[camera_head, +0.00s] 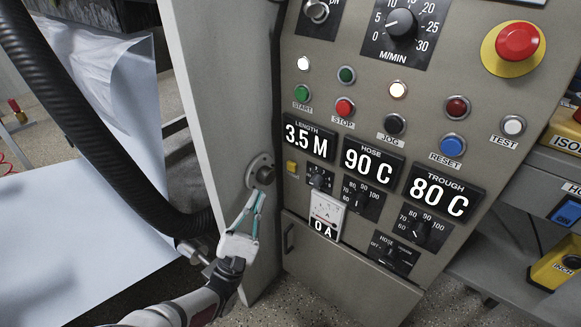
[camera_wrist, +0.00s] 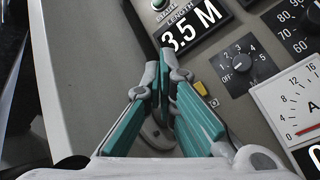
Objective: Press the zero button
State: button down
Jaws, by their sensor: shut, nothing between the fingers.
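My gripper (camera_head: 260,192) is shut and empty, pointing up at the panel's left side, below and left of the button. Its teal fingers meet at the tips in the wrist view (camera_wrist: 164,70). I see no contact with the button.
A selector dial (camera_head: 319,179) and an ammeter (camera_head: 327,212) lie right of the yellow button. A black hose (camera_head: 90,120) and white paper (camera_head: 75,235) are at left.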

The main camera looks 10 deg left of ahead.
jog(key=shift+w+d, duration=0.1)
jog(key=w+d, duration=0.4)
jog(key=w, duration=0.3)
jog(key=shift+w+d+b, duration=0.15)
jog(key=shift+w+b, duration=0.1)
jog(key=shift+b, duration=0.05)
jog(key=shift+w, duration=0.1)
dwell(1.3)
jog(key=shift+w+d, duration=0.2)
jog(key=shift+w, duration=0.05)
jog(key=shift+w+d, duration=0.2)
jog(key=shift+w, duration=0.1)
dwell(0.8)
dwell(0.3)
jog(key=shift+s+a+p, duration=0.35)
jog(key=shift+s+a, duration=0.05)
jog(key=shift+s, duration=0.3)
jog(key=shift+s+a+p, duration=0.1)
jog(key=shift+s+a, duration=0.3)
jog(key=shift+s, duration=0.3)
jog(key=shift+s+a+p, duration=0.15)
jog(key=shift+s+a, duration=0.3)
jog(key=shift+s, duration=0.3)
jog(key=shift+s+a+p, duration=0.1)
jog(key=shift+s+a, duration=0.3)
jog(key=shift+s, duration=0.3)
